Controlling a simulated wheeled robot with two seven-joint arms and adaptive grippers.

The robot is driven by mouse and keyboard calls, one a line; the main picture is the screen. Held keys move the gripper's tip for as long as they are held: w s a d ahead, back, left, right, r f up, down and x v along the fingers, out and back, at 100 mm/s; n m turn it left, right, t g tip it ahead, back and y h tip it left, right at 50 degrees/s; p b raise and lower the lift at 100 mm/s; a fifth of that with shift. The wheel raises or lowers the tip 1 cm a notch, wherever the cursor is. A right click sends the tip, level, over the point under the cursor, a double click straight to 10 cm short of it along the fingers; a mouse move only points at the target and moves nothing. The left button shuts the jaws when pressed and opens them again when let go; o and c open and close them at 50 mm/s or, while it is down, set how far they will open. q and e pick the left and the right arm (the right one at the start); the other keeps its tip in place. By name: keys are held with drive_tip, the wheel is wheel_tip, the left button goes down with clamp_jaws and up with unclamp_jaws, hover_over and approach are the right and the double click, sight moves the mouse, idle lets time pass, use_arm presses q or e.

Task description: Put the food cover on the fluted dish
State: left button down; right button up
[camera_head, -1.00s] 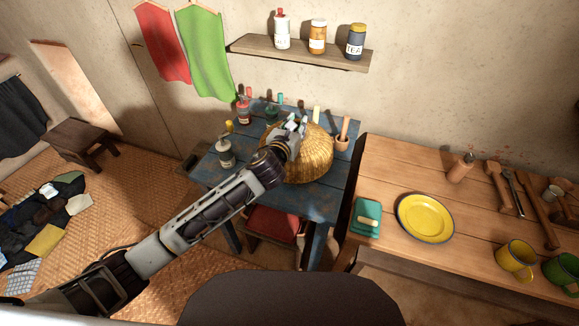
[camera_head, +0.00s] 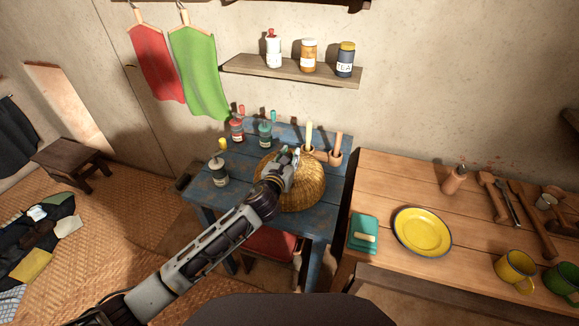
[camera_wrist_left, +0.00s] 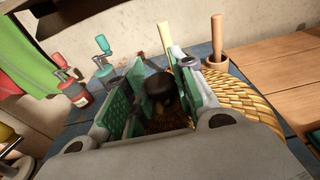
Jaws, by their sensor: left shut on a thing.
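The food cover (camera_head: 303,192) is a golden woven dome over the right part of the blue table (camera_head: 240,205). My left gripper (camera_head: 290,160) is above it, shut on the dark knob at its top. In the left wrist view the knob (camera_wrist_left: 158,84) sits between the green-padded fingers, and part of the woven dome (camera_wrist_left: 262,108) shows at the right. The fluted dish is not visible; the cover may hide it. I cannot tell whether the cover's rim touches anything. My right gripper is not in view.
A mortar with pestle (camera_head: 335,156) is close behind the cover. A wooden table at right holds a yellow plate (camera_head: 422,231).

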use_arm(q)
drive_tip(key=shift+f+b, duration=0.3)
drive_tip(key=shift+f, duration=2)
drive_tip(key=c, duration=1.2)
unclamp_jaws()
drive_tip(key=shift+o, duration=0.2)
drive_tip(key=shift+r, duration=0.1)
drive_tip(key=shift+s+r, duration=0.1)
drive_tip(key=shift+r, duration=0.3)
drive_tip(key=shift+s+a, duration=0.2)
drive_tip(key=shift+s, duration=0.35)
drive_tip(key=shift+v, duration=5.4)
